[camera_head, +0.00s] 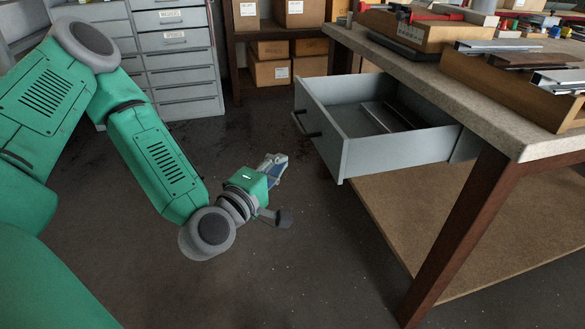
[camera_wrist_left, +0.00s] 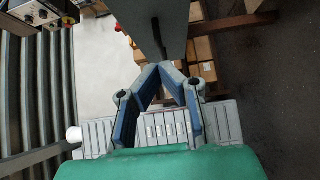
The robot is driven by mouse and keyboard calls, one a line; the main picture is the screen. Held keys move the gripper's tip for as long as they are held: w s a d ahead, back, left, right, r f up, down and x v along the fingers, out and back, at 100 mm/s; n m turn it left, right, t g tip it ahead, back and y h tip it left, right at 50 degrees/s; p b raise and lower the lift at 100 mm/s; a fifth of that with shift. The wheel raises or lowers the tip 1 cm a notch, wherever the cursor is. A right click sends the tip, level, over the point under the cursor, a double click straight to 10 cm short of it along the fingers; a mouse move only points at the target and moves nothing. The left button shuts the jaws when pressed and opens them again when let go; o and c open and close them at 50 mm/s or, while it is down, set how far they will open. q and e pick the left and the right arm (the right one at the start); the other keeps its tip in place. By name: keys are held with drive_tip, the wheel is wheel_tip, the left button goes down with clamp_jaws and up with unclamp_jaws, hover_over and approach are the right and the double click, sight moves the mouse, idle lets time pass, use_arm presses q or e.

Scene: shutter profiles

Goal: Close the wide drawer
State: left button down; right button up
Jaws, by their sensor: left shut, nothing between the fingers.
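The wide drawer (camera_head: 375,150) is a grey drawer pulled out to the left from under the workbench top. Its front panel has a dark bar handle (camera_head: 305,124) and faces left. A few thin profiles lie inside it. My left gripper (camera_head: 281,158) is shut and empty, in front of the drawer and a little to the left of its front panel, apart from it. In the left wrist view, the blue-padded fingers (camera_wrist_left: 165,72) meet at their tips below a grey panel with a dark handle (camera_wrist_left: 159,38), which looks like the drawer front. My right gripper is not in view.
The workbench (camera_head: 510,135) carries wooden trays (camera_head: 500,85) of profiles. Its brown leg (camera_head: 455,235) and lower shelf (camera_head: 420,215) are below the drawer. A grey cabinet (camera_head: 180,60) and boxes (camera_head: 270,72) stand behind. The floor left of the drawer is clear.

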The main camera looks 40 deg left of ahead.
use_arm(q)
drive_tip(key=b, duration=0.1)
approach(323, 138)
drive_tip(key=w+a, duration=0.3)
drive_tip(key=w, duration=0.2)
drive_tip(key=w+d+b, duration=0.1)
drive_tip(key=w, duration=0.1)
drive_tip(key=shift+d+f, duration=0.15)
drive_tip(key=shift+d, duration=0.55)
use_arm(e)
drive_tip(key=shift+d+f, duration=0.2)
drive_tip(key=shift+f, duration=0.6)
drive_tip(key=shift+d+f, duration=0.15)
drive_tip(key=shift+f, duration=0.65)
use_arm(q)
drive_tip(key=shift+w, duration=0.1)
